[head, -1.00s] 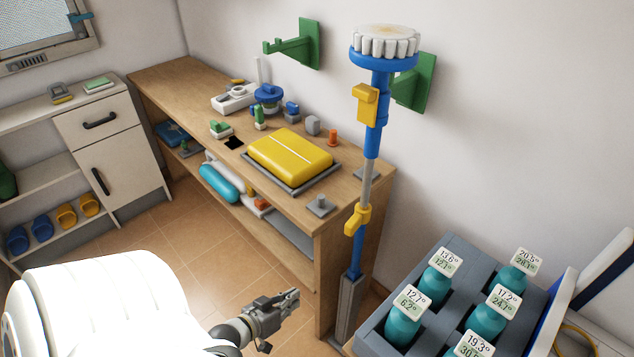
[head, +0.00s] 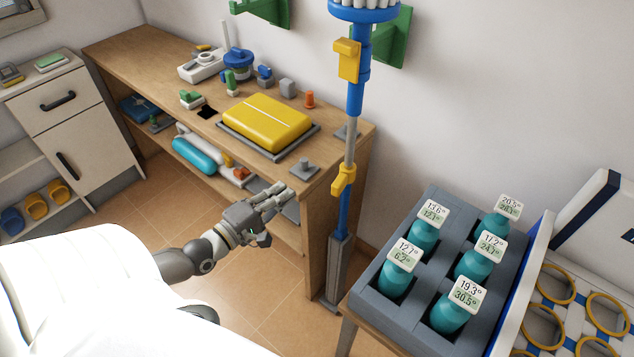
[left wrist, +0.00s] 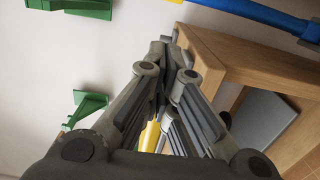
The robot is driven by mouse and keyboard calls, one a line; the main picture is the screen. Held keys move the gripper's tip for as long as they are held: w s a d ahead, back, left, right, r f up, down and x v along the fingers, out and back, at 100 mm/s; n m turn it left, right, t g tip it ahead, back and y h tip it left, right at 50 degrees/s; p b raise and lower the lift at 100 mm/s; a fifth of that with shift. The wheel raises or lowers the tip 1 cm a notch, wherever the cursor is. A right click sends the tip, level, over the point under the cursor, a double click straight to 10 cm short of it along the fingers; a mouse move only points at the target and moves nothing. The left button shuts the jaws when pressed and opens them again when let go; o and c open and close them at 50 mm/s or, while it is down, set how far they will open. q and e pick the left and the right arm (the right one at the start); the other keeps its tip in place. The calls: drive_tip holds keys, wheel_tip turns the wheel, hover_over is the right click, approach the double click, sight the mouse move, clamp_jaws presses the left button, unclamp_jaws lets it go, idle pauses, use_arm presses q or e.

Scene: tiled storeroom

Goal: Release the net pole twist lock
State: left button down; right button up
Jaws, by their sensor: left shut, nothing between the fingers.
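The net pole (head: 355,95) stands upright by the near end of the wooden bench, blue above and below a grey middle section. One yellow lever (head: 346,60) sits on its upper blue sleeve. A second yellow lever (head: 342,180) sits lower, where the grey section meets the lower blue tube. The pole's top is cut off in the head view. My left gripper (head: 280,193) is shut and empty, left of the lower lever and apart from the pole. In the left wrist view the fingers (left wrist: 169,50) are together, and blue pole (left wrist: 262,14) crosses the top right. My right gripper is not seen.
The bench (head: 205,125) holds a yellow case (head: 265,122) and several small parts. A grey rack (head: 385,325) of teal bottles stands right of the pole. The pole's foot is in a grey base (head: 338,270). Green brackets (head: 390,38) are on the wall.

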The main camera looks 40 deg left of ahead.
sight(342, 178)
use_arm(q)
drive_tip(key=w+d+p, duration=0.1)
drive_tip(key=w+d, duration=0.4)
drive_tip(key=w, duration=0.2)
drive_tip(key=shift+w+p, duration=0.35)
drive_tip(key=shift+p, duration=0.05)
idle(0.3)
drive_tip(key=shift+s+d+n+y+p, duration=0.2)
drive_tip(key=shift+n+y+p, duration=0.1)
drive_tip(key=shift+y+p, duration=0.25)
drive_tip(key=shift+d+n+y+p, duration=0.2)
drive_tip(key=shift+n+y+p, duration=0.1)
drive_tip(key=shift+y+p, duration=0.25)
